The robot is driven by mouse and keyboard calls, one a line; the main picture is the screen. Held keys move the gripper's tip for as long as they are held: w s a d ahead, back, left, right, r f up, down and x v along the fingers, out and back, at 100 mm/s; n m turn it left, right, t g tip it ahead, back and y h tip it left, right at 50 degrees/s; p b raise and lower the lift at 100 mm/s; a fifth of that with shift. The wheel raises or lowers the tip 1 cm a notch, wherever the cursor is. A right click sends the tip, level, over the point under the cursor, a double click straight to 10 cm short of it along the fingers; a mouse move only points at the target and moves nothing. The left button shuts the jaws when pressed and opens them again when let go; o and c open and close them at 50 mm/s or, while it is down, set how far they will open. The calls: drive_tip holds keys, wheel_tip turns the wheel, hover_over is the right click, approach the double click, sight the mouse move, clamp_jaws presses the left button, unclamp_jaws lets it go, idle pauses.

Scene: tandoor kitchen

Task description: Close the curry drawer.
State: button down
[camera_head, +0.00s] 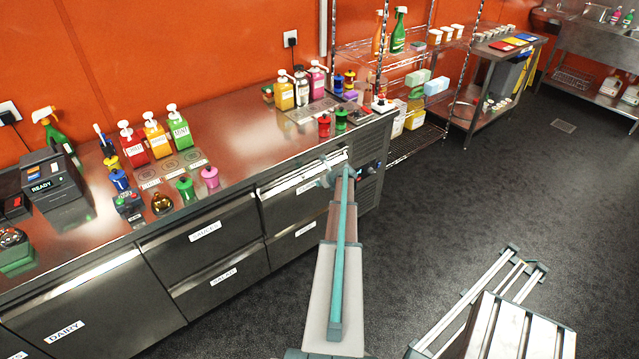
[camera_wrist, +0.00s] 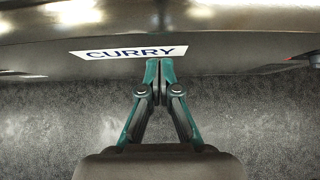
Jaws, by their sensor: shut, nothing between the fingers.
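The curry drawer (camera_wrist: 220,55) fills the top of the wrist view as a dark metal front with a white CURRY label (camera_wrist: 128,53). In the head view it appears to be the upper drawer (camera_head: 283,207) at the right end of the counter; my arm covers part of it, and a bright strip shows along its top. How far it stands out is hard to tell. My gripper (camera_wrist: 160,68) is shut and empty, its fingertips together at the label's lower right edge. They are at or very close to the front; contact cannot be told.
Below is another drawer (camera_head: 297,240); to the left are more labelled drawers and a DAIRY front (camera_head: 90,310). The counter (camera_head: 225,130) above holds bottles, pots and a READY device (camera_head: 52,183). The floor (camera_head: 440,200) right of my arm is clear.

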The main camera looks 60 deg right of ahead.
drive_tip(key=s+a+f+b+v, duration=0.15)
drive_tip(key=b+v, duration=0.25)
drive_tip(key=v, duration=0.8)
drive_tip(key=t+h+b, duration=0.3)
drive_tip(key=t+b, duration=0.5)
drive_tip(key=b, duration=1.8)
approach(299, 189)
drive_tip(key=b+x, duration=0.1)
drive_tip(key=x, duration=0.6)
drive_tip(key=shift+w+f, duration=0.1)
